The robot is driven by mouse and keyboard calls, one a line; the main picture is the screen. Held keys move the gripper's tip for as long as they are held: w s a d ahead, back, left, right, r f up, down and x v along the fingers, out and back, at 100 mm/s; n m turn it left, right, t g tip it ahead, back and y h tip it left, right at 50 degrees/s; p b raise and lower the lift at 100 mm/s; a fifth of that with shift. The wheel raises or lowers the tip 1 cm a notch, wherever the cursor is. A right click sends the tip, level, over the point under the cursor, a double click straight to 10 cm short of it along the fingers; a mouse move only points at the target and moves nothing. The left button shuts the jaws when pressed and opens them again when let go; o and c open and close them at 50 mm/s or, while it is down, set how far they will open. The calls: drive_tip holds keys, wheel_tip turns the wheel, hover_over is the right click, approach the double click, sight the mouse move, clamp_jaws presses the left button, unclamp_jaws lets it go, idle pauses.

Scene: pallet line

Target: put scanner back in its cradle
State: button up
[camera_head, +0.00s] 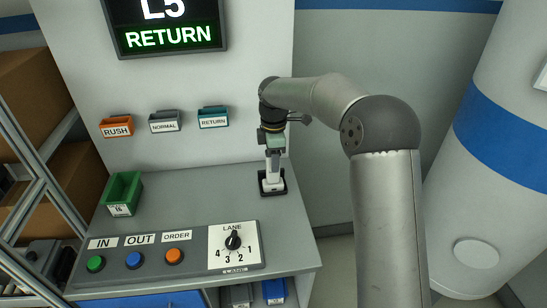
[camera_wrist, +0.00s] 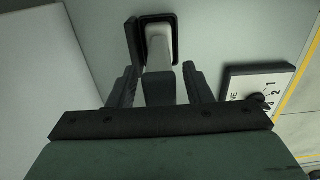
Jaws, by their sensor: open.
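The scanner (camera_head: 272,176) stands upright at the right of the grey bench, its pale lower part in the black cradle (camera_head: 262,191). In the wrist view the scanner (camera_wrist: 159,48) shows as a pale body inside the dark rim of the cradle (camera_wrist: 174,24), with a dark grey part nearer me. My gripper (camera_head: 273,153) is directly above the cradle, pointing down. In the wrist view my gripper (camera_wrist: 160,85) is open, with a finger on either side of the scanner's dark part. Whether either finger touches it I cannot tell.
A control panel (camera_head: 188,262) with buttons and a lane knob (camera_head: 233,240) lies at the bench front. A green bin (camera_head: 121,192) stands at the left. RUSH (camera_head: 117,130), NORMAL (camera_head: 165,124) and RETURN (camera_head: 213,121) holders are on the wall. Bench between bin and cradle is clear.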

wheel_tip(320, 180, up, 12)
drive_tip(key=shift+b, duration=0.3)
drive_tip(key=s+d+f+m, duration=0.3)
drive_tip(key=s+d+m, duration=0.3)
drive_tip(key=s, duration=0.6)
drive_tip(key=s+d+f+m, duration=0.3)
drive_tip(key=s+d+m, duration=0.2)
drive_tip(key=s, duration=0.7)
drive_tip(key=s+d+f+m, duration=0.4)
drive_tip(key=s+d+m, duration=0.2)
drive_tip(key=s+m, duration=0.3)
drive_tip(key=s, duration=0.3)
drive_tip(key=shift+d+t, duration=0.35)
drive_tip(key=shift+t, duration=0.05)
drive_tip(key=shift+f, duration=0.1)
